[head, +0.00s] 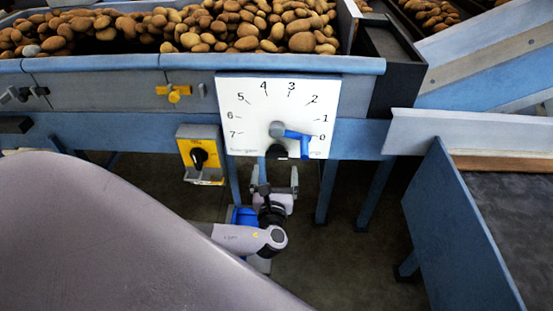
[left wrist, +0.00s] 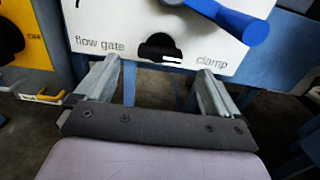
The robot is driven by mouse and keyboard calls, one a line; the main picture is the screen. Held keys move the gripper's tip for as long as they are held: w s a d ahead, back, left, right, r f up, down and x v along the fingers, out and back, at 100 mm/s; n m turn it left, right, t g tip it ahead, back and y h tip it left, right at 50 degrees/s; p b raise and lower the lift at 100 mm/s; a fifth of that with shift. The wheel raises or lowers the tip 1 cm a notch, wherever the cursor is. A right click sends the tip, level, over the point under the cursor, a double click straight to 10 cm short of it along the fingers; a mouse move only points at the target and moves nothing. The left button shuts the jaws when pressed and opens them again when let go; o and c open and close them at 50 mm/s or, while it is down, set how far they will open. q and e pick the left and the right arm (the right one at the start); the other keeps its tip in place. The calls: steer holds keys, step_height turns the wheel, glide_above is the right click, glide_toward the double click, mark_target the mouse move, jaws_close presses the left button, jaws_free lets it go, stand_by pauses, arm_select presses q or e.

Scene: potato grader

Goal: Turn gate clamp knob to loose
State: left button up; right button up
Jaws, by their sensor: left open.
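The clamp knob (head: 276,152) is a small black knob at the bottom edge of the white dial plate (head: 240,105). In the left wrist view the knob (left wrist: 160,47) sits between the words "flow gate" and "clamp", and its white mark points right, toward "clamp". My left gripper (head: 275,178) is open and empty just below the plate. In the left wrist view its two fingers (left wrist: 157,82) stand apart, one to each side below the knob, not touching it. The blue gate lever (head: 298,135) points near 0 on the dial. My right gripper is not in view.
A yellow switch box (head: 199,155) with a black knob hangs left of the plate. A yellow knob (head: 174,93) is on the grey panel above it. Potatoes (head: 240,30) fill the trough behind. A blue-sided table (head: 450,230) stands at the right.

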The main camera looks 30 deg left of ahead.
mark_target(277, 158)
arm_select(q)
steer(key=x, duration=0.6)
steer(key=shift+b, duration=0.3)
steer(key=shift+d, duration=0.1)
steer(key=c, duration=1)
